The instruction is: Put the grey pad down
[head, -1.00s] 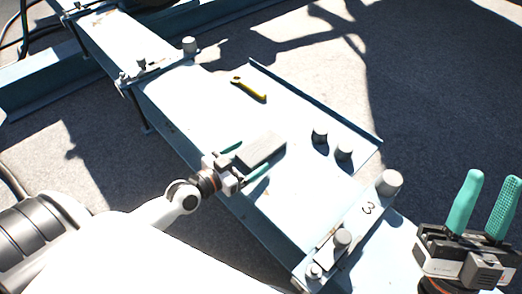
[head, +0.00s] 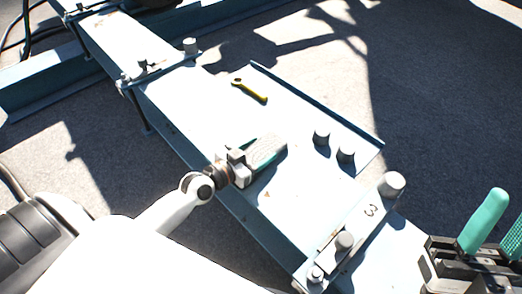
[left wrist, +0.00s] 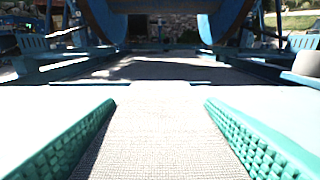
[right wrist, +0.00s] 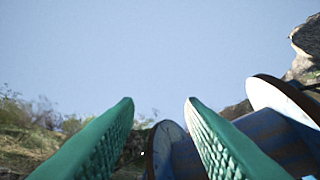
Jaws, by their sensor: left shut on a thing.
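The grey pad (head: 263,149) is a flat oblong block over the pale blue bench plate (head: 205,110). My left gripper (head: 259,152) is shut on it, with one teal finger along each long side. Whether the pad touches the plate or is just clear of it, I cannot tell. In the left wrist view the pad's ribbed grey top (left wrist: 160,145) fills the space between the two fingers. My right gripper (head: 500,228) is at the right edge of the head view, partly cut off. Its fingers are apart, with nothing between them in the right wrist view (right wrist: 160,140).
Bolted crossbars with round studs (head: 391,185) border the plate at both ends. The plate between spanner and pad is clear.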

